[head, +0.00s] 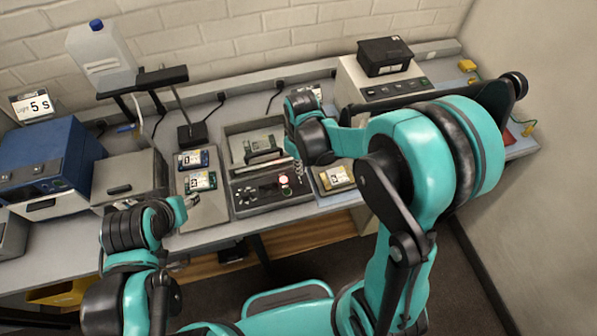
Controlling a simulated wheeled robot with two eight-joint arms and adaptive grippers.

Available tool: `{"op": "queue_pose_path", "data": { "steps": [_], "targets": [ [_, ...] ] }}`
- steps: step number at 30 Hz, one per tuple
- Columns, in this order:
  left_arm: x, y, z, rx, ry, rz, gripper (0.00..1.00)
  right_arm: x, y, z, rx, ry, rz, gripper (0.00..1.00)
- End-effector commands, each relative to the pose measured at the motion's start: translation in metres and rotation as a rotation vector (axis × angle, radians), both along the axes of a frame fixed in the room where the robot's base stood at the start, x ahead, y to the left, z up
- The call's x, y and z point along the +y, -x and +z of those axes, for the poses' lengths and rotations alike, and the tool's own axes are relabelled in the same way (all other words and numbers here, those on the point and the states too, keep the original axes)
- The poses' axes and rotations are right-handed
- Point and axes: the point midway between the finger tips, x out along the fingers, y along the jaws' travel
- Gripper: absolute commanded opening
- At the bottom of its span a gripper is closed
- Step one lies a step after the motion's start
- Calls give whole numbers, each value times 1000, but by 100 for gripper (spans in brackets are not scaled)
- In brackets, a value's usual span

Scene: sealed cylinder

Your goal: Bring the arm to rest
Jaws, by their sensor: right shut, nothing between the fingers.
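My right arm, teal and black, comes in from the right and bends over the bench. Its wrist hangs above the middle of the bench, and my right gripper (299,168) points down beside the grey test unit (243,202). The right gripper is shut with nothing in it; the wrist partly hides it. My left arm is folded at the lower left. My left gripper (188,203) is small in view at the bench's front edge, near the grey tray with boards, and its fingers are too small to judge.
A grey tray (208,210) holds two boards, and another board (335,178) lies right of the test unit. A blue box (48,162) stands at left, a white jug (101,55) behind it. A black printer-like box (385,56) sits on a pale unit at the back right. Right is a wall.

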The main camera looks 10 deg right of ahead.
Motion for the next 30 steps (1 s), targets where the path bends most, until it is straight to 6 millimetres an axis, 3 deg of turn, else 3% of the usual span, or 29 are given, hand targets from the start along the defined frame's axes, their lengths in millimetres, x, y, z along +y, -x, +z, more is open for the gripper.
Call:
{"op": "queue_pose_path", "data": {
  "steps": [11, 22, 30],
  "targets": [
    [0, 0, -8, 0, 0, 0, 46, -2, 3, 1, -21, -2, -20, 0],
    [0, 0, -82, 0, 0, 0, 46, -26, 46, 10, -291, -55, -265, 0],
    [0, 0, -131, 0, 0, 0, 46, -41, 86, -6, -500, -127, -451, 0]
  ]
}}
